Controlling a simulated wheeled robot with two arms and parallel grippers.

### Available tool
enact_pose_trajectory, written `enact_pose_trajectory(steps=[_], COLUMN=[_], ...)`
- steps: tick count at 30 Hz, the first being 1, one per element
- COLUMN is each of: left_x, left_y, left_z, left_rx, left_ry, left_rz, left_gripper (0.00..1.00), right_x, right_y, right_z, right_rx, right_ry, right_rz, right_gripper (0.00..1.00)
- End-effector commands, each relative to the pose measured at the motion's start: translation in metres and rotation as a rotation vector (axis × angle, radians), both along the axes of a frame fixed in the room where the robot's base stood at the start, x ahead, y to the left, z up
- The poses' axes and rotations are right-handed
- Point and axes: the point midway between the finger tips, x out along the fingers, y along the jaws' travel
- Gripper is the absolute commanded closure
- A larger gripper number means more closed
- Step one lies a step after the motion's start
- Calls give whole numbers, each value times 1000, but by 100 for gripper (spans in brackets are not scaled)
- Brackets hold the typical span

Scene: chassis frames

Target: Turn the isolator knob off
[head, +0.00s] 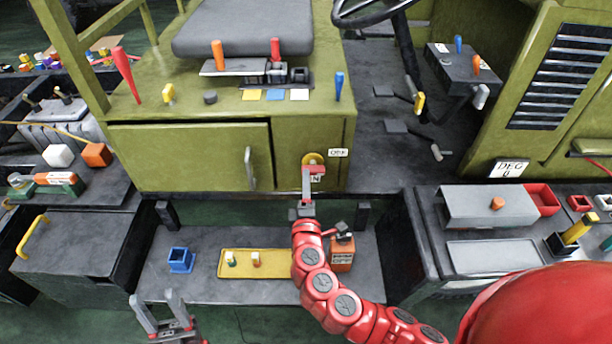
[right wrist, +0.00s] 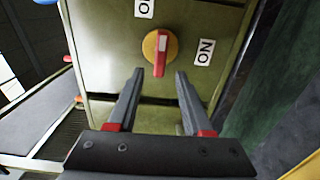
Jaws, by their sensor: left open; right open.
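The isolator knob (right wrist: 161,62) has a red bar handle on a yellow round base (right wrist: 149,46), on the olive panel. In the right wrist view its handle stands nearly upright, with a white mark on the end nearer the cut-off "OFF" label (right wrist: 144,8); the "ON" label (right wrist: 204,52) is to its right. My right gripper (right wrist: 159,74) is open, a finger on each side of the handle's lower end; I cannot tell if they touch it. In the head view the right gripper partly covers the yellow base (head: 313,158). My left gripper (head: 160,312) is open and empty, low at left.
A cabinet door (head: 190,157) with a handle is left of the knob. A grey workbench stands at right.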

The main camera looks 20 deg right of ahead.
Motion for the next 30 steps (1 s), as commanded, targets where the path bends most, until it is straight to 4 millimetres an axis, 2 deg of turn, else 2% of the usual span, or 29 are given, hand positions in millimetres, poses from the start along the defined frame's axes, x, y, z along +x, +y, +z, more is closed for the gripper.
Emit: enact_pose_trajectory(steps=[9, 15, 21, 30], left_x=[0, 0, 0, 0], left_y=[0, 0, 0, 0], left_z=[-21, -24, -24, -24], left_rx=[0, 0, 0, 0], left_ry=[0, 0, 0, 0], left_rz=[0, 0, 0, 0], left_gripper=[50, 50, 50, 50], right_x=[-73, -106, -119, -119], right_y=[23, 32, 35, 35], right_z=[-4, -2, 0, 0], right_rx=[-1, -1, 2, 2], right_ry=[1, 4, 1, 0], right_rz=[9, 5, 2, 0], right_gripper=[50, 50, 50, 50])
